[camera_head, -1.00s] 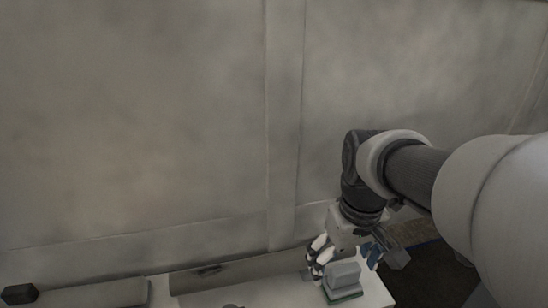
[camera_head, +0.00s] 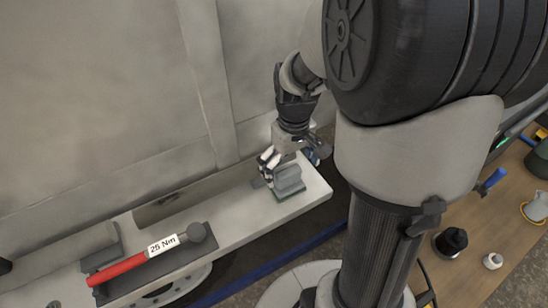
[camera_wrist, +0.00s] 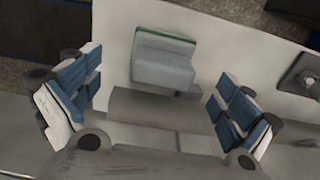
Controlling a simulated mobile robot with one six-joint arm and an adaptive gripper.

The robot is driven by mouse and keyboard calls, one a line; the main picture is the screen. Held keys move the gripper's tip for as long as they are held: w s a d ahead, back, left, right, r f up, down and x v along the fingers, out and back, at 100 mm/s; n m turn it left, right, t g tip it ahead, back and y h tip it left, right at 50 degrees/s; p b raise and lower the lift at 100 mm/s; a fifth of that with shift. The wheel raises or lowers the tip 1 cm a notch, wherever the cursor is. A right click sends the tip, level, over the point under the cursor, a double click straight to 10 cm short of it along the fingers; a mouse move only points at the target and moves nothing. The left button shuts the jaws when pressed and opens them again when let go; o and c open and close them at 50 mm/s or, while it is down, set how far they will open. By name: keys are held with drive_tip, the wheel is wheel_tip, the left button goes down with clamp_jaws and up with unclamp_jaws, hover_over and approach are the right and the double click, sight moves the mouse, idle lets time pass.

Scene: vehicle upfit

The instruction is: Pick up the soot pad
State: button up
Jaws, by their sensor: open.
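The soot pad (camera_head: 288,178) is a grey block with a green base layer. It sits near the right end of a pale shelf (camera_head: 240,215) in the head view. In the wrist view the pad (camera_wrist: 162,60) lies between and beyond my spread fingers, its green edge at the far side. My gripper (camera_head: 287,158) is right at the pad, above and behind it in the head view. In the wrist view my gripper (camera_wrist: 158,108) has its blue-padded fingers wide apart, with nothing between the pads and a clear gap on each side of the soot pad.
A red-handled torque tool (camera_head: 145,258) marked "25 Nm" lies in a dark holder on the shelf to the left. A grey wall panel (camera_head: 100,110) rises behind the shelf. A wooden bench (camera_head: 480,235) with small items stands at the right.

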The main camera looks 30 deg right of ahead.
sight(288, 182)
drive_tip(key=f, duration=0.6)
drive_tip(key=shift+w+a+f, duration=0.15)
drive_tip(key=shift+a+f, duration=0.05)
drive_tip(key=c, duration=1.2)
